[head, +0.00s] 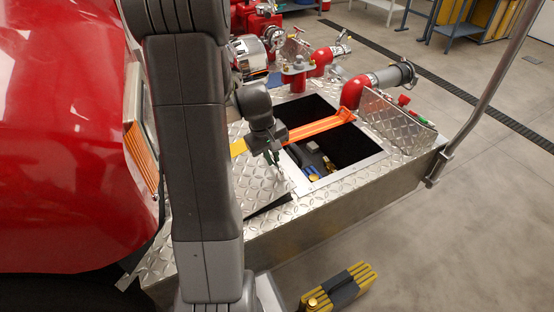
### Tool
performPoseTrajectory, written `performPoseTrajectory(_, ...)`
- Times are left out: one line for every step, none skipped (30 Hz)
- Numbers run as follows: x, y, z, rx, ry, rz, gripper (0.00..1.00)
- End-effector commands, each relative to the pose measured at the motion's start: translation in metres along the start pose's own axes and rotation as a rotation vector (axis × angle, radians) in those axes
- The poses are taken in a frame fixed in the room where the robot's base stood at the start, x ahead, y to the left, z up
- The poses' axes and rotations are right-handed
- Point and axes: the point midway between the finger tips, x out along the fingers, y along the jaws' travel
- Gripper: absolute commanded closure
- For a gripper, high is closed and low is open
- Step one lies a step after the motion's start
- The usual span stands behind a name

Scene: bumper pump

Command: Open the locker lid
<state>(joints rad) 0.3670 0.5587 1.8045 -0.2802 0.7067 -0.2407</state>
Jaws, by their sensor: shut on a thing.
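The locker (372,160) is a dark rectangular opening with a metal rim in the tread-plate bumper deck. A tread-plate panel (262,184), which looks like the lid, lies tilted at the opening's left, with a dark gap under its front edge. My gripper (273,158) is above this panel, at its right side by the opening. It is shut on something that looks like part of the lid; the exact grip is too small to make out. My arm hides the panel's left part.
An orange strap (320,128) crosses the opening. Small items (314,174) lie inside. Red pipe fittings (354,92) stand behind. A grey post (478,108) rises at the right corner. A yellow-and-black object (340,287) is on the floor.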

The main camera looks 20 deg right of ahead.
Motion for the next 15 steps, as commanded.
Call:
performPoseTrajectory(-0.013, -0.008, 0.0, -0.003, 0.0, -0.007, 1.0)
performPoseTrajectory(-0.018, -0.011, 0.0, -0.003, -0.001, -0.008, 1.0)
performPoseTrajectory(-0.025, -0.014, 0.001, -0.003, -0.002, -0.009, 1.0)
performPoseTrajectory(-0.03, -0.018, 0.001, -0.003, -0.002, -0.01, 1.0)
performPoseTrajectory(-0.034, -0.021, 0.001, -0.003, -0.002, -0.01, 1.0)
performPoseTrajectory(-0.04, -0.025, 0.001, -0.004, -0.003, -0.011, 1.0)
performPoseTrajectory(-0.045, -0.028, 0.001, -0.005, -0.004, -0.011, 1.0)
performPoseTrajectory(-0.049, -0.031, 0.001, -0.005, -0.006, -0.011, 1.0)
performPoseTrajectory(-0.054, -0.035, 0.002, -0.005, -0.007, -0.012, 1.0)
performPoseTrajectory(-0.058, -0.039, 0.002, -0.006, -0.007, -0.012, 1.0)
performPoseTrajectory(-0.061, -0.042, 0.002, -0.006, -0.008, -0.012, 1.0)
performPoseTrajectory(-0.065, -0.046, 0.002, -0.005, -0.01, -0.013, 1.0)
performPoseTrajectory(-0.068, -0.049, 0.003, -0.006, -0.011, -0.013, 1.0)
performPoseTrajectory(-0.071, -0.052, 0.002, -0.006, -0.011, -0.013, 1.0)
performPoseTrajectory(-0.074, -0.055, 0.002, -0.005, -0.011, -0.013, 1.0)
